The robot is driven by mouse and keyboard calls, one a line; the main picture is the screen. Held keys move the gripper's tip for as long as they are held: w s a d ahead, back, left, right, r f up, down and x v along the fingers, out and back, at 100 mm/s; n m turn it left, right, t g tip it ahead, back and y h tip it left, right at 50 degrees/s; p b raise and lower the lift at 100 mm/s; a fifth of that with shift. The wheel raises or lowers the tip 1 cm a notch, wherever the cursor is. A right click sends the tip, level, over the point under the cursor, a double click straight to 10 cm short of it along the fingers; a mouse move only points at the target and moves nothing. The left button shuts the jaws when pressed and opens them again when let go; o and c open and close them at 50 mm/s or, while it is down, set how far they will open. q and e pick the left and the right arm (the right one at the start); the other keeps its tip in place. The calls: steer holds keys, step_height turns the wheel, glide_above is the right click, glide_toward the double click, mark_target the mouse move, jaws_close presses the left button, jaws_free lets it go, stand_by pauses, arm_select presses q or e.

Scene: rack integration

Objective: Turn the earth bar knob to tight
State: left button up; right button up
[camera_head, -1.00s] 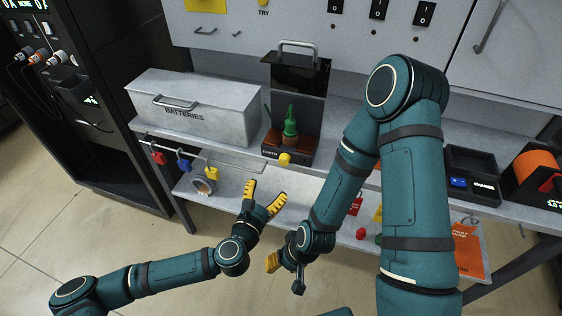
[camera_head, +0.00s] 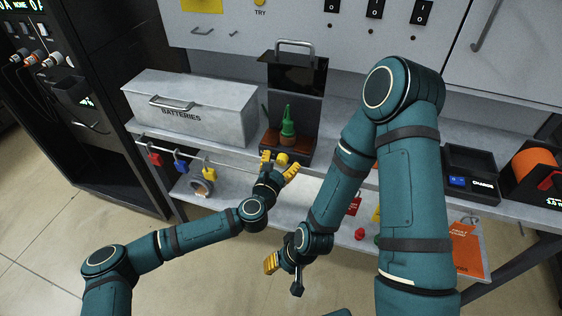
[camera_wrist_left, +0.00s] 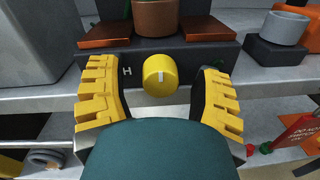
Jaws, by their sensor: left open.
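The yellow earth bar knob (camera_wrist_left: 159,75) sits on the front of a dark box, the earth bar (camera_wrist_left: 200,54), with a white mark pointing up. In the head view the knob (camera_head: 282,159) shows between my left gripper's fingers. My left gripper (camera_head: 279,166) is open; in the left wrist view its yellow fingers (camera_wrist_left: 160,98) stand on either side of the knob, with gaps on both sides. Part of the box's lettering is hidden behind the left finger. My right gripper (camera_head: 283,276) hangs low in front of the bench, its fingers partly seen.
A grey batteries box (camera_head: 200,110) stands left of the earth bar on the bench. A green item (camera_head: 288,122) stands on the bar. Padlocks (camera_head: 181,161) hang from the rail at left. A charger (camera_head: 470,172) sits at right.

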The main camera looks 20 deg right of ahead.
arm_select(q)
jaws_close()
